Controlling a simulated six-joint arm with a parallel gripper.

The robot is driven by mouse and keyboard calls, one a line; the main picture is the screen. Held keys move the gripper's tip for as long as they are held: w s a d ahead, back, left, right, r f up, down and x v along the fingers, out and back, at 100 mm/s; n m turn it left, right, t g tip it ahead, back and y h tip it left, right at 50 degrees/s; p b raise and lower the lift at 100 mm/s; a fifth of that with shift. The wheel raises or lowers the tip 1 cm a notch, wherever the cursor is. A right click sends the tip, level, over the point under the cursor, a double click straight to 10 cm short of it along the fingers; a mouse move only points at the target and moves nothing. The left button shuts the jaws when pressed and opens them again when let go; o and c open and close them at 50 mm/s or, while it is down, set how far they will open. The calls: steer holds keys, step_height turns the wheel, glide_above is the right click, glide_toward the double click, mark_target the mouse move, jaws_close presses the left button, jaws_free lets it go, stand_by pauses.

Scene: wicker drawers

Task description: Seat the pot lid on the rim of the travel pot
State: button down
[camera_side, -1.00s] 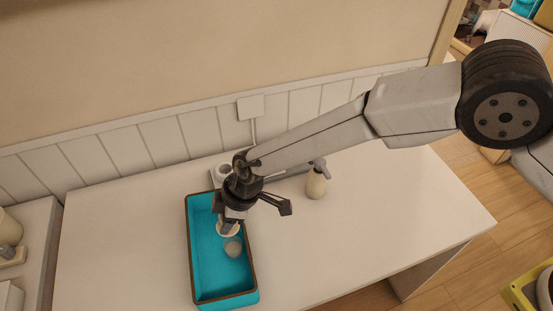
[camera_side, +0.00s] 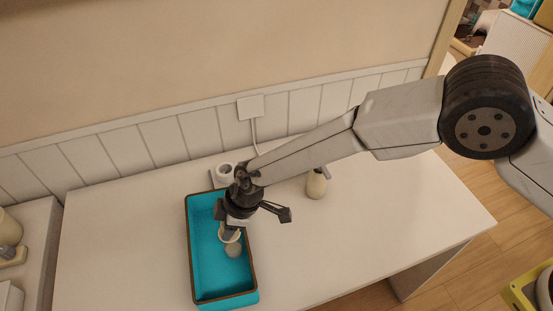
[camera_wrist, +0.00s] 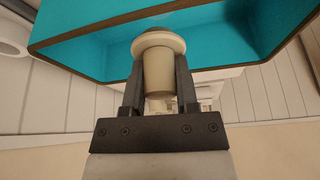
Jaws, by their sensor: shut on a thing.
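My gripper (camera_side: 229,228) points down over the teal tray (camera_side: 208,275), its fingers closed on the pale pot lid. In the wrist view the lid (camera_wrist: 158,72) is a tapered beige piece between the fingers, with a wider flange at its far end. The small round grey-beige travel pot (camera_side: 234,251) stands in the tray, just below the lid in the side view. In the wrist view a bit of the pot (camera_wrist: 155,23) shows beyond the flange. The lid hides most of its rim. I cannot tell whether lid and pot touch.
The tray's brown-edged walls surround the pot. A pale bottle with a grey top (camera_side: 316,186) stands right of the tray, under my arm. The table's right side is clear.

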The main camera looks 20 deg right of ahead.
steer(key=shift+f, duration=1.55)
steer(key=shift+f, duration=1.1)
stand_by(0.8)
steer(key=shift+c, duration=1.4)
jaws_free()
steer(key=shift+r, duration=0.15)
steer(key=shift+v, duration=3.75)
steer(key=shift+d, duration=0.1)
